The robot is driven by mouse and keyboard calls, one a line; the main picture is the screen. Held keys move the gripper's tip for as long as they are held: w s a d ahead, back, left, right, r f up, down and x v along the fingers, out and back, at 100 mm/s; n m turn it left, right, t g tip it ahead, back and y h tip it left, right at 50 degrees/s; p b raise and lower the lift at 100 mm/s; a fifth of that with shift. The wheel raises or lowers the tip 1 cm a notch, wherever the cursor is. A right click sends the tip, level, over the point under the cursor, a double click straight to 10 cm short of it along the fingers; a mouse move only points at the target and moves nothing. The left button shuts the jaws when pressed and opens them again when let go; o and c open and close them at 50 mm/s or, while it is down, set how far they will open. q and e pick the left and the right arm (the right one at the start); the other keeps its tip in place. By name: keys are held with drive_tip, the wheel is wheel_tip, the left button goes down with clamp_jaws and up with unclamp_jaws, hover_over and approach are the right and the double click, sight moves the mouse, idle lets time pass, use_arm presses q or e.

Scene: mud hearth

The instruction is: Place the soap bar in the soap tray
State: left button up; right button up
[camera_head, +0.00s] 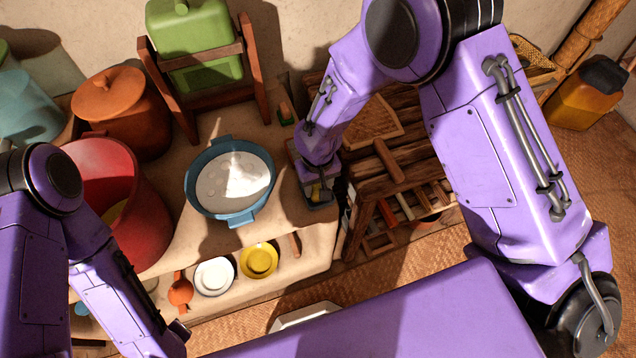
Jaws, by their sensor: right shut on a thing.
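My right gripper (318,192) reaches down at the right end of the clay ledge, right of the blue basin. It is shut on a small yellowish piece, the soap bar (316,194), mostly hidden by the fingers. A small dark grey tray (321,205), which looks like the soap tray, lies directly beneath the gripper. I cannot tell whether the soap touches it. My left arm comes in from the left and runs down to the bottom edge; its gripper does not show.
A blue basin (203,206) of whitish water stands left of the right gripper. A wooden rack (385,165) stands close on its right. A white bowl (214,276) and yellow bowl (259,261) sit in front, lower.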

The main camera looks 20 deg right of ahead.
drive_tip(key=o, duration=1.1)
drive_tip(key=shift+f, duration=0.15)
wheel_tip(320, 180, up, 12)
drive_tip(key=shift+r, duration=0.2)
